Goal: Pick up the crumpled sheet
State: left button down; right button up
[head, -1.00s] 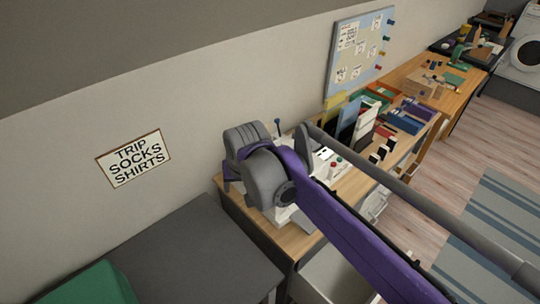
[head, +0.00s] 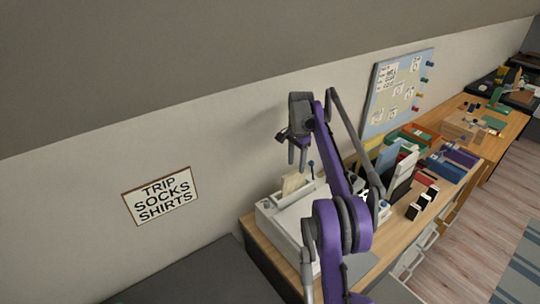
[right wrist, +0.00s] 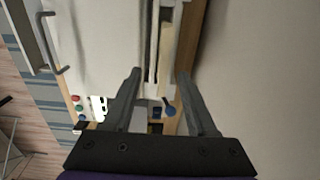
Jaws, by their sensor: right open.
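A white printer-like machine (head: 283,222) stands on the wooden desk. A cream sheet (head: 292,184) sticks up from its back part; I cannot tell whether it is crumpled. My right gripper (head: 297,165) is open and points down just above this sheet, apart from it as far as I can see. In the right wrist view the open fingers of the right gripper (right wrist: 159,75) lie either side of the line of a narrow slot in the machine (right wrist: 100,45), with nothing seen gripped. My left gripper is not in view.
The sloped ceiling and wall are close behind the gripper. A sign (head: 160,195) hangs at left. Upright folders (head: 402,172), trays (head: 447,168) and a pinboard (head: 398,92) are to the right. A dark surface (head: 185,278) lies at lower left.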

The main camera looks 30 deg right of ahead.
aim_at(294, 182)
notch_tip(294, 182, down, 10)
jog(key=shift+r+b, duration=0.15)
jog(key=shift+b, duration=0.2)
jog(key=shift+w, duration=0.1)
grip_shut()
